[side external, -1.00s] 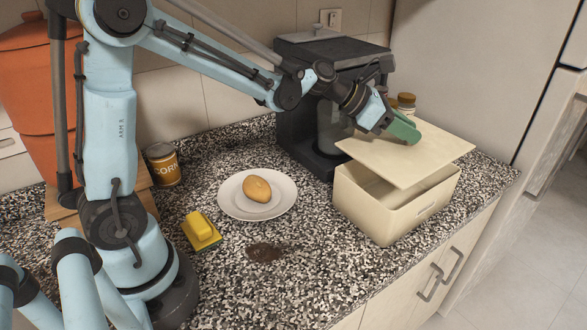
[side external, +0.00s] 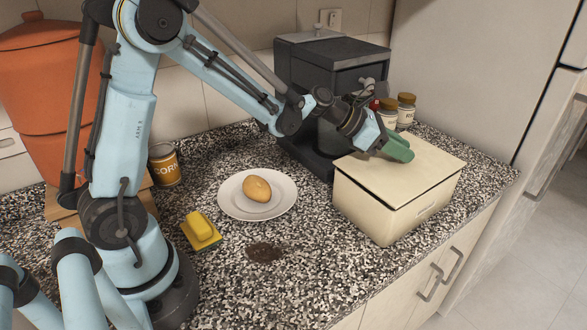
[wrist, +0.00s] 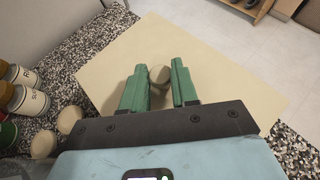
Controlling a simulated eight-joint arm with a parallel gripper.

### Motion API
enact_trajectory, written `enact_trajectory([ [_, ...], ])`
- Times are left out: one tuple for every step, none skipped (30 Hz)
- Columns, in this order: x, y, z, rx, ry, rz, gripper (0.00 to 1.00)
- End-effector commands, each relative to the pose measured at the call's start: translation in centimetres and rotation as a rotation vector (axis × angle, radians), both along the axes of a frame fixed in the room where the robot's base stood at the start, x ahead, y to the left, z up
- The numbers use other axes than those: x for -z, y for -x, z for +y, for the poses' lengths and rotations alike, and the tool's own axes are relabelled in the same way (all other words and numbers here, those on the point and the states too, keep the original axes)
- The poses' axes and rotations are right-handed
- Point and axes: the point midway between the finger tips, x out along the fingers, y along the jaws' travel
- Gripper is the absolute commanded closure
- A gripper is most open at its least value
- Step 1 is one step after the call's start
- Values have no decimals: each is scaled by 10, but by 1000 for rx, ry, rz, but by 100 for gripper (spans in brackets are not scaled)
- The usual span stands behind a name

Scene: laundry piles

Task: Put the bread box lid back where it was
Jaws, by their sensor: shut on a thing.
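The cream bread box (side external: 372,212) stands on the counter at the right in the side view. Its flat cream lid (side external: 425,165) lies across the top of the box, with a thin dark gap showing along the front edge. The lid also fills the middle of the wrist view (wrist: 215,75). My gripper (side external: 400,150) is over the lid's back left part. In the wrist view its green fingers (wrist: 160,85) are on either side of the lid's round knob (wrist: 159,75), shut on it. The box's inside is hidden.
Jars (side external: 405,108) stand close behind the box. A black coffee machine (side external: 330,65) is to its left. A plate (side external: 232,205) with a bread roll (side external: 257,189), a yellow sponge-like block (side external: 201,229) and a corn can (side external: 164,165) are farther left. The counter's front edge is near the box.

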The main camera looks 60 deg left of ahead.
Motion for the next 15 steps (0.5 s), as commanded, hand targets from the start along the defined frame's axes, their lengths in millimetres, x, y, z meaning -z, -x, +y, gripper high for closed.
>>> enact_trajectory([
  [1,0,0,0,1,0,100],
  [2,0,0,0,1,0,100],
  [3,0,0,0,1,0,100],
  [4,0,0,0,1,0,100],
  [5,0,0,0,1,0,100],
  [6,0,0,0,1,0,100],
  [7,0,0,0,1,0,100],
  [7,0,0,0,1,0,100],
  [8,0,0,0,1,0,100],
  [8,0,0,0,1,0,100],
  [7,0,0,0,1,0,100],
  [8,0,0,0,0,0,65],
  [8,0,0,0,0,0,61],
  [8,0,0,0,0,0,56],
  [8,0,0,0,0,0,50],
])
